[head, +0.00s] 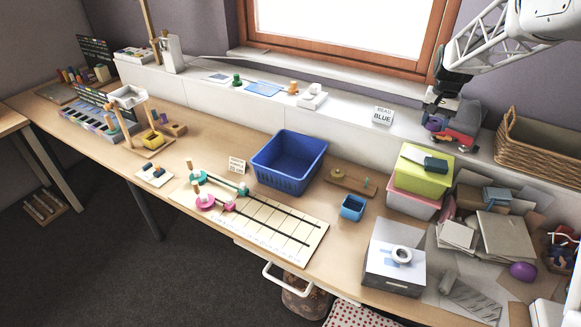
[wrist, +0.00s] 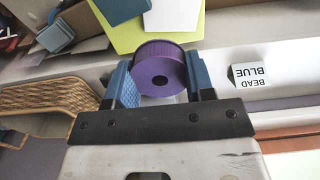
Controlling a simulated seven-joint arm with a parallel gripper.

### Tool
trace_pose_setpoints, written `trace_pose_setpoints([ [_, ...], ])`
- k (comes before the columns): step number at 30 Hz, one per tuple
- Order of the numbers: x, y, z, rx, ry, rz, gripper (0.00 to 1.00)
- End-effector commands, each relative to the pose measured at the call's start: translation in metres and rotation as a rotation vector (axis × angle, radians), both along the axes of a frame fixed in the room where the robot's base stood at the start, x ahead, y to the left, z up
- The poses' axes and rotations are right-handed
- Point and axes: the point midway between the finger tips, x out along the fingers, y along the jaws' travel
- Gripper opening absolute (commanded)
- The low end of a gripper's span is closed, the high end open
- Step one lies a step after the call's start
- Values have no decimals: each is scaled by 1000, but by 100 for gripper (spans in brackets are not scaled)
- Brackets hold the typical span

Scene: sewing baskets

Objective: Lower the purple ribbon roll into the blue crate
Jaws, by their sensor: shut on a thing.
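The purple ribbon roll (wrist: 158,68) is between the two blue fingers of my gripper (wrist: 159,82) in the wrist view, with its dark centre hole facing the camera. In the head view my gripper (head: 436,112) is at the upper right, over the ledge by the window, with the purple ribbon roll (head: 435,125) under it. The gripper is shut on the roll. The blue crate (head: 291,175) stands on the table near the middle, well to the left of my gripper. Its visible inside looks empty.
A small card reading BEAD BLUE (head: 383,116) stands on the ledge. A lime green box (head: 421,173) sits on a pink one right of the crate. A smaller blue container (head: 353,208) and a striped board (head: 262,226) are near the crate. A wicker basket (head: 540,145) is at the right.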

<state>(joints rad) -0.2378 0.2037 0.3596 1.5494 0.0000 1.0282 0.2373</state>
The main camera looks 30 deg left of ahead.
Motion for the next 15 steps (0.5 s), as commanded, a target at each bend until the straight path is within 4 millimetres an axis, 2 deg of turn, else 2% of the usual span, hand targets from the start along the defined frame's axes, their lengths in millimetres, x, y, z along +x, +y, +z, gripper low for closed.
trace_pose_setpoints([
  [15,-10,70,-18,-1,2,1,11],
])
